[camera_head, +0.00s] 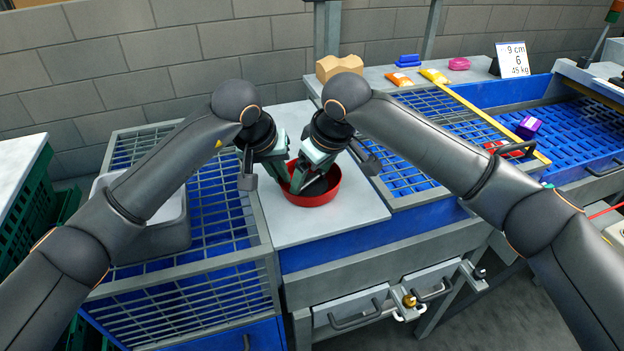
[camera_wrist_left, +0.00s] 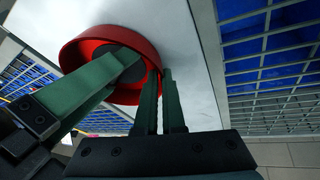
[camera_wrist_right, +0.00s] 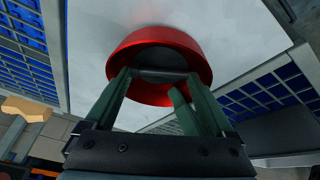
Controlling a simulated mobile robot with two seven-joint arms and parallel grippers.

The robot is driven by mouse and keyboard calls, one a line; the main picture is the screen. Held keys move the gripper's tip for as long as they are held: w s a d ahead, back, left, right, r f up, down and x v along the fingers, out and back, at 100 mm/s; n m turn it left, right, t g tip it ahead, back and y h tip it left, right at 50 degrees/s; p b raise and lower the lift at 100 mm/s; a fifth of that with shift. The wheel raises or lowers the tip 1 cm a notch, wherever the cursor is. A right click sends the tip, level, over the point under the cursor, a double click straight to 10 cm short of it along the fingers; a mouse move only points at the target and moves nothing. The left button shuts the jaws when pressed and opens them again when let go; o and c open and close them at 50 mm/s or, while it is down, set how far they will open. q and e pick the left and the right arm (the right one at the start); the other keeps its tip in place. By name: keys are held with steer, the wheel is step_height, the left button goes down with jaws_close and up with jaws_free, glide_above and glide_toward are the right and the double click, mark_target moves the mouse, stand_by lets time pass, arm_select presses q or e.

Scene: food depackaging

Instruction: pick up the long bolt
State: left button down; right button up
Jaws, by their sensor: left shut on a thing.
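A red bowl (camera_head: 318,198) stands on the pale work surface; it also shows in the left wrist view (camera_wrist_left: 84,50) and the right wrist view (camera_wrist_right: 190,48). My left gripper (camera_wrist_left: 160,75) is shut on the bowl's rim, one finger on each side of the wall. My right gripper (camera_wrist_right: 160,82) reaches down into the bowl with its fingers well apart. A dark grey bar (camera_wrist_right: 160,75), seemingly the long bolt, lies in the bowl across the space between the right fingertips. Its ends are partly hidden by the fingers, and I cannot tell whether they touch it.
A grey tub (camera_head: 165,235) sits on the left grate (camera_head: 230,290). Another grate (camera_head: 405,180) is right of the work surface. A tan block (camera_head: 338,66) and colored packets (camera_head: 434,76) lie at the back. The work surface in front of the bowl is clear.

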steer(key=c, duration=0.5)
steer(key=shift+r, duration=0.55)
step_height(320, 180, up, 3)
steer(key=shift+s+d+f, duration=0.1)
steer(key=shift+d+f, duration=0.05)
steer(key=shift+f, duration=0.05)
steer(key=s+d, duration=0.3)
steer(key=s, duration=0.2)
steer(key=s+d, duration=0.3)
steer(key=s, duration=0.2)
steer(key=s+d, duration=0.3)
steer(key=s, duration=0.1)
steer(key=shift+s+d+f, duration=0.1)
steer(key=shift+s+d, duration=0.3)
arm_select(q)
steer(key=c, duration=0.9)
jaws_free()
steer(key=shift+c, duration=0.2)
